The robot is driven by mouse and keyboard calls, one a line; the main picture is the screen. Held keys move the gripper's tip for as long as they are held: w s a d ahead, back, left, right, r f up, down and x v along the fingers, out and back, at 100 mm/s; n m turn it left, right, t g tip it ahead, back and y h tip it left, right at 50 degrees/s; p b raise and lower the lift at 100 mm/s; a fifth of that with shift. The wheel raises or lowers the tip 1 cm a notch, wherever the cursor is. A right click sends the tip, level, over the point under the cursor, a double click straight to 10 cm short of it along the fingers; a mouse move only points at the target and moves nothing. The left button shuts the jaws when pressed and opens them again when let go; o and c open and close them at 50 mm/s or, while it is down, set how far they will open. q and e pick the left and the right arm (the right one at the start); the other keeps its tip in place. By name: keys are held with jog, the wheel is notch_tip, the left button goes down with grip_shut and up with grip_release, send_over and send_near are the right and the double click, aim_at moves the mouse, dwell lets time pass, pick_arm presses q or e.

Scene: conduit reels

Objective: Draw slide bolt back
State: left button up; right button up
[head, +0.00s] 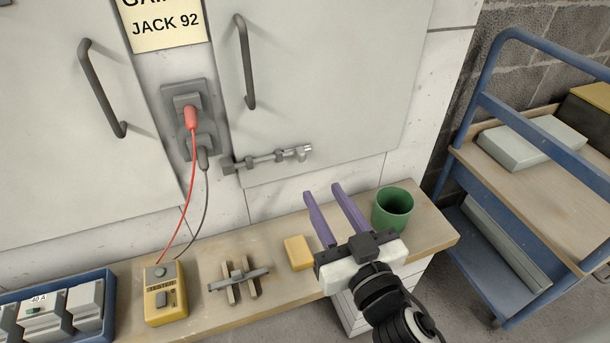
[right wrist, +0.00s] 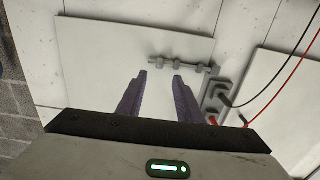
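The grey slide bolt (head: 268,158) lies across the lower edge of the right cabinet door (head: 320,80), its left end at the frame strip beside the plug socket. It also shows in the right wrist view (right wrist: 178,66), beyond the fingertips. My right gripper (head: 322,188) is open and empty, its two purple fingers pointing up toward the wall, below and right of the bolt and apart from it. In the right wrist view the gripper (right wrist: 160,78) has clear space between its fingers. My left gripper is not in view.
A wooden ledge (head: 215,310) below holds a green cup (head: 393,209), a yellow block (head: 298,253), a yellow tester (head: 165,295) and a blue tray (head: 110,300). Red and black leads run from the socket (head: 190,110). A blue trolley (head: 470,115) stands right.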

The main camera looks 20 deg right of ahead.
jog(key=p, duration=0.2)
send_near(303, 158)
jog(key=w, duration=0.7)
jog(key=shift+a, duration=0.1)
jog(key=shift+w, duration=0.65)
jog(key=shift+f, duration=0.1)
grip_shut()
